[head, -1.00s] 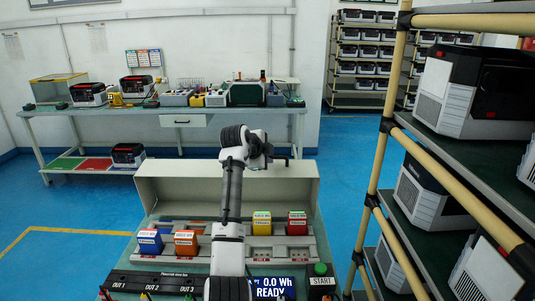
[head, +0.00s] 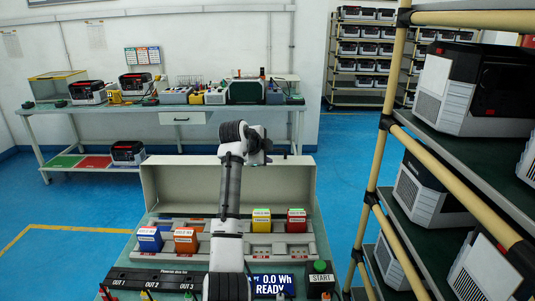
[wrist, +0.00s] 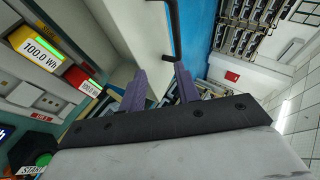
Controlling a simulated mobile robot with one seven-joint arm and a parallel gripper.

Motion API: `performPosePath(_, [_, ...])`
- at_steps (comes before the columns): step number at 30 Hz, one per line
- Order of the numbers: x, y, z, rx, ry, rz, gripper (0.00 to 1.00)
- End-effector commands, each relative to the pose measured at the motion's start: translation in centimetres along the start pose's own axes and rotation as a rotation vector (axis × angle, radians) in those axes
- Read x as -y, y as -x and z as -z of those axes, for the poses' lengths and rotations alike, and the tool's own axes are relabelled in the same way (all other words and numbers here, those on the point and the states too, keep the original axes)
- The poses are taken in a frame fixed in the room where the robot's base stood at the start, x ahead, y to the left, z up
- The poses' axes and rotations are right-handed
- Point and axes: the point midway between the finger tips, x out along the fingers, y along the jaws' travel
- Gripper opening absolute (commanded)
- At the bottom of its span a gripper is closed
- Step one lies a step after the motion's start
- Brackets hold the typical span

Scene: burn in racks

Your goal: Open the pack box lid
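The pack box lid (head: 180,188) is a broad cream panel. It stands raised, close to upright, at the back of the pack box (head: 310,247), so the box interior shows. My gripper (head: 262,157) is at the lid's top edge near its middle, and its fingertips are largely hidden in the head view. In the wrist view my gripper (wrist: 160,85) has its two purple fingers apart with nothing clearly held between them. The cream lid (wrist: 125,30) runs beside the left finger, and a dark bar-like handle (wrist: 172,30) shows just beyond the fingertips.
Blue (head: 149,240), orange (head: 185,240), yellow (head: 261,221) and red (head: 297,221) modules stand in the box. A START button (head: 320,268) and display (head: 270,285) are in front. A rack (head: 385,150) of power units closes the right side. Blue floor is free at left.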

Motion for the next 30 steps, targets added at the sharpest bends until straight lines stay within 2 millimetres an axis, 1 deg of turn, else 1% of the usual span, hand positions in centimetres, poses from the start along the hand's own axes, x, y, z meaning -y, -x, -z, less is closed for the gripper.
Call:
performPosePath(2, [-0.1, 0.8, -0.1, 0.001, 0.000, 0.003, 0.32])
performPosePath(5, [-0.2, 2.7, -0.2, 0.003, -0.002, 0.006, 0.32])
performPosePath(12, [-0.2, 8.3, -0.1, 0.003, -0.002, 0.006, 0.32])
performPosePath(15, [-0.1, 10.3, -0.1, 0.001, -0.002, 0.005, 0.32])
performPosePath(18, [-0.1, 11.8, -0.1, 0.001, -0.001, 0.004, 0.32])
performPosePath(21, [-0.1, 12.7, 0.0, -0.001, -0.001, 0.002, 0.32])
performPosePath(24, [0.0, 13.3, 0.0, -0.001, -0.001, 0.001, 0.32])
performPosePath(30, [0.0, 13.4, 0.0, -0.001, 0.000, 0.001, 0.32])
